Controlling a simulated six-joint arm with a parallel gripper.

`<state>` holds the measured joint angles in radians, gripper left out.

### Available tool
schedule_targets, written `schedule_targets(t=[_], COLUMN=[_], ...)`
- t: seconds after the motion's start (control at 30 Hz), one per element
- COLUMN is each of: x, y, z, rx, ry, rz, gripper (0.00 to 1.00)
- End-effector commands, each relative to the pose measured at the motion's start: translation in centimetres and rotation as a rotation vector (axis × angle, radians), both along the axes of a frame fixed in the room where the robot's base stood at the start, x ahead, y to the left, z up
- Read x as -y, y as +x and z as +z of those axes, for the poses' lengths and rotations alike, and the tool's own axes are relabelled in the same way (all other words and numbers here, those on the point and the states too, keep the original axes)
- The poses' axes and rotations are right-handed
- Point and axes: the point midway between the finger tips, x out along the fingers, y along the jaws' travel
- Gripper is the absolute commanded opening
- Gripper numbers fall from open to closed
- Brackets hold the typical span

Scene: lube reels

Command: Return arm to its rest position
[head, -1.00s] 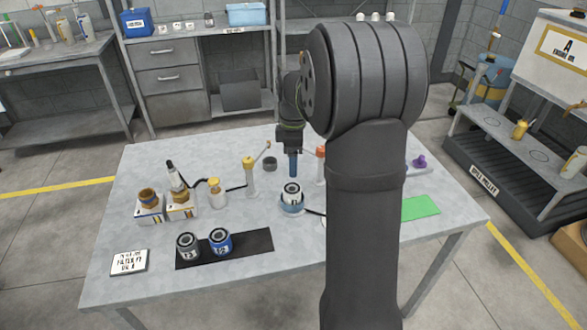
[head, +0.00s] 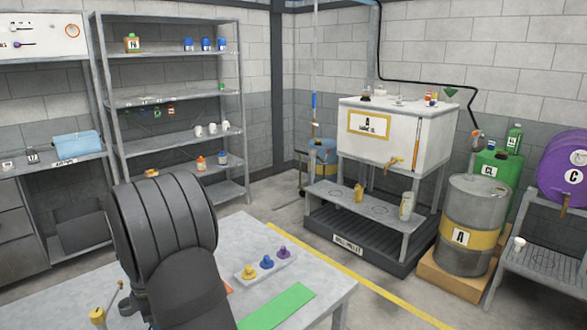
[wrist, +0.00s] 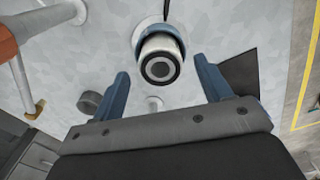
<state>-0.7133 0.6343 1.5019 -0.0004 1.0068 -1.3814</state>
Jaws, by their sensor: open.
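My gripper (wrist: 164,88) shows in the wrist view with its two blue fingers spread wide and nothing between them. Beyond the fingertips a white filter with a dark ringed end (wrist: 160,60) sits in a blue holder on the grey table. A gap shows between it and the fingers. In the head view my dark arm fills the lower left over the table (head: 235,245), and my gripper is hidden or out of frame there.
A green mat (head: 277,308) and a white block with yellow, blue and purple knobs (head: 265,263) lie on the table's right part. A yellow-topped post (head: 98,316) stands left of my arm. A shelf rack (head: 170,97), a white tank (head: 396,135) and drums stand beyond. Open floor lies between.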

Motion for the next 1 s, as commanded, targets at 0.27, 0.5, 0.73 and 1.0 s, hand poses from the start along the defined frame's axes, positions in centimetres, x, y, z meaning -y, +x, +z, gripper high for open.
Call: schedule_targets(t=[0.27,0.5,0.73,1.0], x=[-0.1,0.0,0.0,0.0], y=[0.1,0.0,0.0,0.0], z=[-1.6,0.3,0.5,-0.2], rx=[0.005,0.001,0.0,0.0], ry=[0.004,0.001,0.0,0.0], rz=[0.0,0.0,0.0,0.0], gripper=[0.71,0.71,0.71,0.71])
